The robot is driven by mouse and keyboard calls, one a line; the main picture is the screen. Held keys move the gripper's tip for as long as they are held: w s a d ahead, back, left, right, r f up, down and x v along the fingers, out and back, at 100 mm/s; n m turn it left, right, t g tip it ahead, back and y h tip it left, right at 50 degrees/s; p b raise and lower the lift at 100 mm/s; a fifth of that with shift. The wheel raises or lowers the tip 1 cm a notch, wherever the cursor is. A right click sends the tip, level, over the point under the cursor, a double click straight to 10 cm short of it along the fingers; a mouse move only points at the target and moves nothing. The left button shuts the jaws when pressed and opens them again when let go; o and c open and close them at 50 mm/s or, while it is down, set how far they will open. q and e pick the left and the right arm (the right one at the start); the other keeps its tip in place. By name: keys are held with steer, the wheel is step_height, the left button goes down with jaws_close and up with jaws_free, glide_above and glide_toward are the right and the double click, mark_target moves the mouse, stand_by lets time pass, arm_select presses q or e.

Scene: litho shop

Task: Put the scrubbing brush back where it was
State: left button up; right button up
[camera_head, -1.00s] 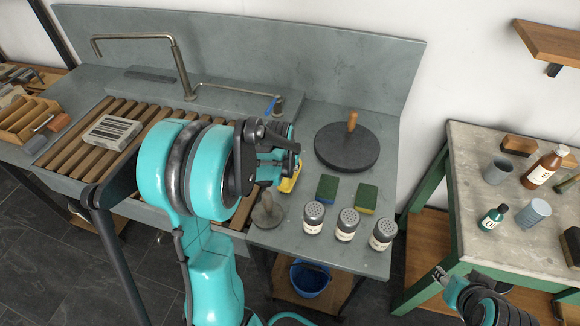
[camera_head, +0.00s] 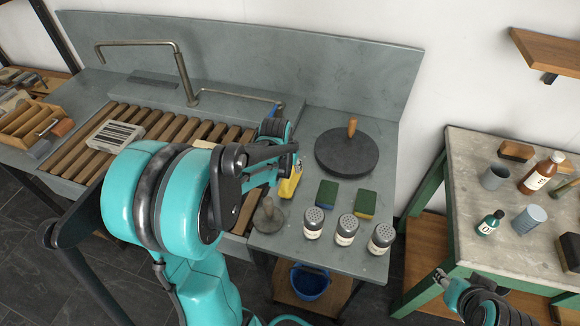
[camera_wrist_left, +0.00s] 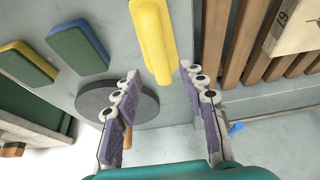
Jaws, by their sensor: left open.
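The yellow scrubbing brush (camera_head: 289,184) lies at the edge between the slatted rack and the grey counter. In the left wrist view the yellow brush (camera_wrist_left: 154,38) shows from above, its narrow end towards my fingers; its bristles are hidden. My left gripper (camera_wrist_left: 158,72) is open, with one finger on each side of that narrow end in the picture, and nothing gripped. In the head view the left fingers are largely hidden by my own arm. My right gripper (camera_head: 441,276) is at the lower right, away from the brush; its jaws are too small to read.
A dark disc with a wooden knob (camera_head: 346,152) lies behind. The slatted rack (camera_head: 190,127) is left, below the tap (camera_head: 183,75).

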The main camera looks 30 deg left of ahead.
arm_select(q)
steer(key=p+v, duration=0.2)
steer(key=v, duration=0.4)
steer(key=s+d+r+m+t+h, duration=0.1)
steer(key=s+d+r, duration=0.4)
steer(key=s+d, duration=0.9)
steer(key=shift+m+t, duration=0.9)
arm_select(e)
step_height(320, 180, up, 2)
steer(key=shift+r, duration=0.1)
arm_select(q)
steer(key=shift+d, duration=0.15)
steer(key=shift+f+b, duration=0.65)
steer(key=shift+b, duration=0.2)
arm_select(e)
steer(key=shift+f, duration=0.65)
